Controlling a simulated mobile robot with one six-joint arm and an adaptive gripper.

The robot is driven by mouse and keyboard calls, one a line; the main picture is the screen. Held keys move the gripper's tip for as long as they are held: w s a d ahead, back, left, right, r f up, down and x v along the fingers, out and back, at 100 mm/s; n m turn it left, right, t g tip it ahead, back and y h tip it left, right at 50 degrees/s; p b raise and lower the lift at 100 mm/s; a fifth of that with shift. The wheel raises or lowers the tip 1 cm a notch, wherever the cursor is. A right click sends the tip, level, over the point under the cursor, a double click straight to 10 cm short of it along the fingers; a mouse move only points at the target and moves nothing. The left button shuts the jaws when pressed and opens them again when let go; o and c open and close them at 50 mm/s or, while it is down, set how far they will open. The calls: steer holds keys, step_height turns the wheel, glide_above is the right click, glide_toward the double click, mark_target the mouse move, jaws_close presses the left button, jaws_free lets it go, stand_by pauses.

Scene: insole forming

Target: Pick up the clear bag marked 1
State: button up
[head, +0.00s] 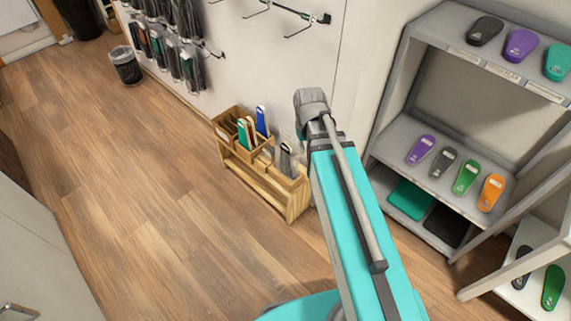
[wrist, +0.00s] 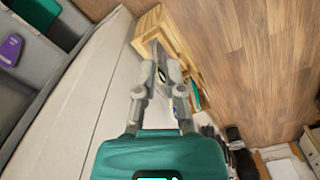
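Several clear bags with dark and coloured contents hang on the white wall at the upper left in the head view, among them a lower row (head: 190,66). Their markings are too small to read, so I cannot tell which one is marked 1. My gripper (wrist: 160,65) shows in the wrist view with its two fingers apart and no bag visible between them. It points toward the wooden holder beside the wall. In the head view my arm hides the gripper fingers.
A wooden holder (head: 290,206) with several upright insoles stands on the floor by the wall. A grey shelf unit (head: 393,143) with coloured insoles stands at right. The wooden floor (head: 150,190) at left is clear.

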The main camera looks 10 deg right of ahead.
steer(key=w+f+n+b, duration=0.2)
steer(key=w+f+b, duration=0.2)
steer(key=w, duration=0.4)
steer(key=w+a+f+n+b, duration=0.1)
steer(key=w+f+n+b, duration=0.1)
steer(key=w+f+b, duration=0.3)
steer(key=w+f+n+b, duration=0.2)
steer(key=w+f+b, duration=0.3)
steer(key=w, duration=0.6)
steer(key=shift+a+f, duration=0.35)
steer(key=shift+f, duration=0.35)
steer(key=b, duration=0.9)
glide_above(287, 153)
step_height(287, 153, down, 9)
steer(key=shift+w+a+r, duration=0.1)
steer(key=shift+a+r, duration=0.05)
steer(key=shift+r, duration=0.05)
steer(key=shift+d+f+b, duration=0.2)
steer(key=shift+f+b, duration=2.3)
steer(key=shift+f, duration=0.1)
